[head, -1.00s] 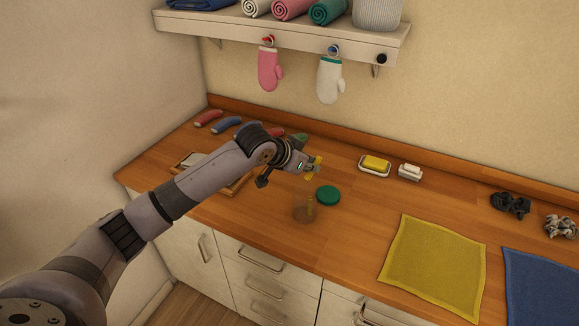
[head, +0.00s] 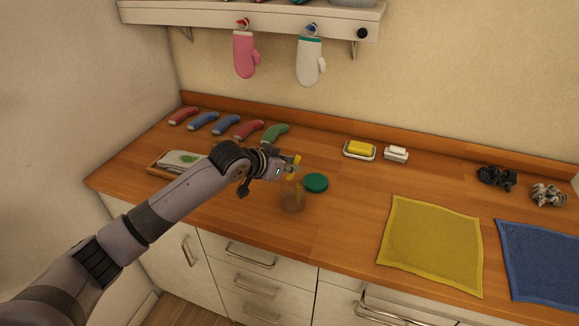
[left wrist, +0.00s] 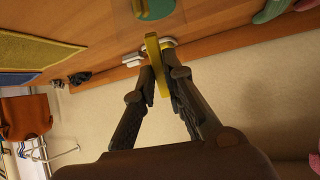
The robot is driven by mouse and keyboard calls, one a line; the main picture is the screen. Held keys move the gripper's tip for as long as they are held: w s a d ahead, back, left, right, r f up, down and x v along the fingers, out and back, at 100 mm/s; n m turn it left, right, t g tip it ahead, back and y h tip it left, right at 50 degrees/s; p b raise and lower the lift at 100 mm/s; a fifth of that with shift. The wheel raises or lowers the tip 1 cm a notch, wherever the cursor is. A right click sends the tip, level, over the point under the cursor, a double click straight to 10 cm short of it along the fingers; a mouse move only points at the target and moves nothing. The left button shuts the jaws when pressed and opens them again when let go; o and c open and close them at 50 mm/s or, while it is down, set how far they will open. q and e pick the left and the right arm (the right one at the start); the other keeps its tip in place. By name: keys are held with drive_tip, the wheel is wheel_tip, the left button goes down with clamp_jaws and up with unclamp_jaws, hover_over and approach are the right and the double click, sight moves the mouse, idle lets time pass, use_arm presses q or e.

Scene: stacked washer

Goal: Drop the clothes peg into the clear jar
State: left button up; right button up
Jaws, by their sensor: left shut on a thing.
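My left gripper (head: 288,170) is shut on a yellow clothes peg (head: 297,160). In the left wrist view the peg (left wrist: 157,66) stands between the two fingertips (left wrist: 160,75). The clear jar (head: 292,198) stands on the wooden counter, just below the gripper in the head view. Its rim is hard to make out, so I cannot tell the exact gap to the peg. A yellowish upright shape shows within the jar. A round green lid (head: 316,183) lies right of the jar. My right gripper is not in view.
A soap dish (head: 359,151) with yellow soap and a white item (head: 396,154) stand behind to the right. A yellow cloth (head: 432,245) and a blue cloth (head: 540,265) lie at right.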

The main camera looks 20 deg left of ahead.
use_arm(q)
drive_tip(key=shift+f, duration=0.25)
drive_tip(key=o, duration=0.8)
drive_tip(key=v, duration=1.2)
